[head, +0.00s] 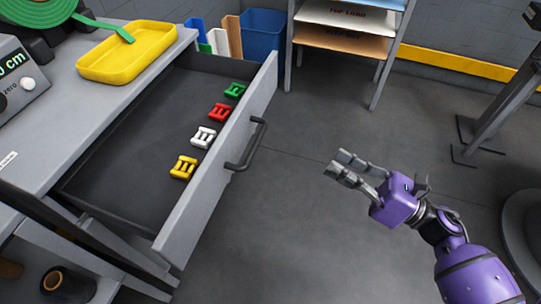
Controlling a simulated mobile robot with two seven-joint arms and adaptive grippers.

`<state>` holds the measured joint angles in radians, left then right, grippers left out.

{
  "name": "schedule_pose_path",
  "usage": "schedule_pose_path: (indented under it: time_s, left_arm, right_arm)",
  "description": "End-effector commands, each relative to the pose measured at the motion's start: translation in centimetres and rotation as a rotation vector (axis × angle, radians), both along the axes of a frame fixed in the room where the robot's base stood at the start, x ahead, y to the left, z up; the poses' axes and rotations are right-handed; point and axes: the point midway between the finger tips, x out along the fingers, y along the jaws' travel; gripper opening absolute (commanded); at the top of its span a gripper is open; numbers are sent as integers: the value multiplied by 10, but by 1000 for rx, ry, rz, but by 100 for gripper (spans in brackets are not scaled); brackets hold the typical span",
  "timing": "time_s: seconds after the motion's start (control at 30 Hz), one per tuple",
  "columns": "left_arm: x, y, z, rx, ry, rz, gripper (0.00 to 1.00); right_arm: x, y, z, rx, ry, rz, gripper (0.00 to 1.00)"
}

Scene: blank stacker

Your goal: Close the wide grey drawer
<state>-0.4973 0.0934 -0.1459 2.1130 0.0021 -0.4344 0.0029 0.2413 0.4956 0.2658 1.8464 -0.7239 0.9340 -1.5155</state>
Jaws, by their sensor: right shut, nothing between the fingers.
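The wide grey drawer (224,176) is pulled well out from under the grey bench at the left. Its dark handle (247,145) is on the outer front face, towards the right. Inside lie a yellow buckle (184,167), a white buckle (203,138), a red buckle (220,113) and a green buckle (235,90), in a row near the front panel. My right gripper (338,165) is to the right of the handle, clear of the drawer front, with its fingers pointing left. It is shut and empty. My left gripper is out of view.
A yellow tray (128,55) with a green strap end sits on the bench, beside a digital readout (18,75). A blue bin (262,35) and a shelf rack (345,30) stand behind. The floor between drawer and gripper is clear.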

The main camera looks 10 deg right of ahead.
Motion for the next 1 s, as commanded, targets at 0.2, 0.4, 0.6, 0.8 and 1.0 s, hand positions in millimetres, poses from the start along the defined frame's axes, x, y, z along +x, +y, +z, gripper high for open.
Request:
schedule_pose_path:
  time_s: [0.2, 0.4, 0.6, 0.8, 1.0]
  left_arm:
    - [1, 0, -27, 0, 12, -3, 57]
    - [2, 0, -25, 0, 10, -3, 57]
    - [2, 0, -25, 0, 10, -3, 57]
    - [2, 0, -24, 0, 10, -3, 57]
    - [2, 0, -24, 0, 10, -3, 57]
  right_arm:
    - [8, 8, -15, -193, -221, 93, 0]
    - [16, 23, -8, -207, -244, 102, 0]
    - [36, 57, 0, -204, -243, 101, 0]
    - [58, 92, 7, -203, -240, 99, 0]
    - [73, 117, 12, -204, -238, 99, 0]
